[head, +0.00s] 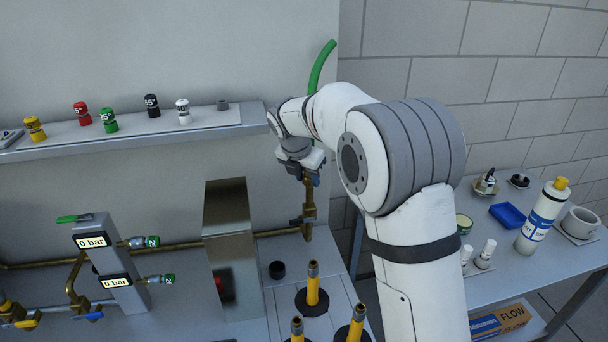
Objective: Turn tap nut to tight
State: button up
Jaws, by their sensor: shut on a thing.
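A brass tap (309,208) stands upright on the pipe at the right end of the bench, just right of the steel box. My gripper (304,172) is at the top of this tap, shut on the tap nut. The nut itself is mostly hidden by the gripper, and its angle cannot be read. A small blue part shows at the gripper's right side. A green hose (321,66) rises behind my arm; its lower end is hidden.
A steel box (228,240) stands close left of the tap. A shelf (200,133) with coloured caps runs behind. A side table (535,268) with bottles and a mortar is at right.

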aim_at(306, 178)
jog(key=shift+w+r+m, duration=0.1)
jog(key=shift+m, duration=0.6)
jog(key=o, duration=0.9)
jog(key=shift+c, duration=0.2)
jog(key=shift+o, duration=0.6)
jog(key=v, duration=0.1)
jog(key=b+v, duration=0.1)
jog(key=v, duration=0.1)
jog(key=shift+a+b, duration=0.2)
jog(key=shift+b, duration=0.1)
jog(key=s+a+b, duration=0.2)
jog(key=s+a, duration=0.4)
jog(key=s, duration=0.4)
jog(key=shift+a+b, duration=0.25)
jog(key=shift+b, duration=0.15)
